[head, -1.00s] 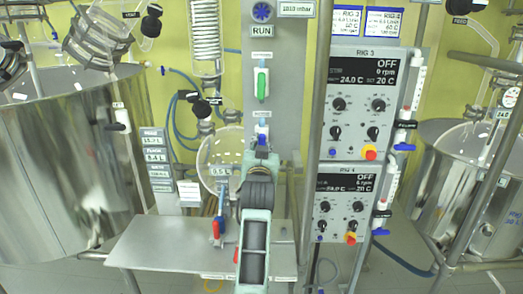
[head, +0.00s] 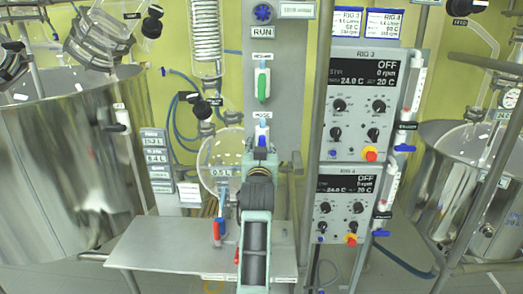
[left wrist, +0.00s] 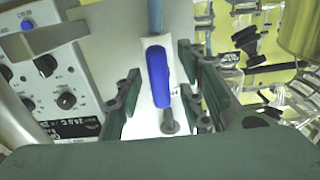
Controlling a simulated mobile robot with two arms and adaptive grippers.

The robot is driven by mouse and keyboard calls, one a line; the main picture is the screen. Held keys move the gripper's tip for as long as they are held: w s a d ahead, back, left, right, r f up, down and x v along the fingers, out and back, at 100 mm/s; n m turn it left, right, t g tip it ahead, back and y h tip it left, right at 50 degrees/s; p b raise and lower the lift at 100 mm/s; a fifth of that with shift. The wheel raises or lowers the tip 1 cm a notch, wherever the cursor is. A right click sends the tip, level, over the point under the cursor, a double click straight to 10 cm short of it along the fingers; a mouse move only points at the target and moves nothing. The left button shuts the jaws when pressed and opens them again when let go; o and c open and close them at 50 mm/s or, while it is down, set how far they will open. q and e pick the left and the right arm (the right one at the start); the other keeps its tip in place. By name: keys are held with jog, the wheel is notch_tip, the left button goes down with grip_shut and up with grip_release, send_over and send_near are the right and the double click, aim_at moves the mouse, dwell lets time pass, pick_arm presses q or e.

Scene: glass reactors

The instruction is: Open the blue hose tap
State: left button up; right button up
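The blue hose tap (head: 262,138) is on the grey panel, under a small label and below the green tap. Its blue handle (left wrist: 158,77) looks upright in the head view. In the left wrist view it lies along the line of the pipe, on a white backing. My left gripper (head: 262,158) is in front of and just below the tap, hiding part of it. In the left wrist view its dark fingers are open, one on each side of the handle, with gaps showing. My right gripper is in neither view.
A green-handled tap (head: 263,86) sits above on the panel. Rig control boxes (head: 360,105) stand close on the right. A glass vessel (head: 215,160) is just left of my arm. A metal shelf (head: 165,245) lies below, with a red-and-blue tap (head: 217,229) above it.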

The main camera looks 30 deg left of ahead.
pick_arm(q)
notch_tip(320, 180, up, 10)
dwell(0.6)
dwell(0.5)
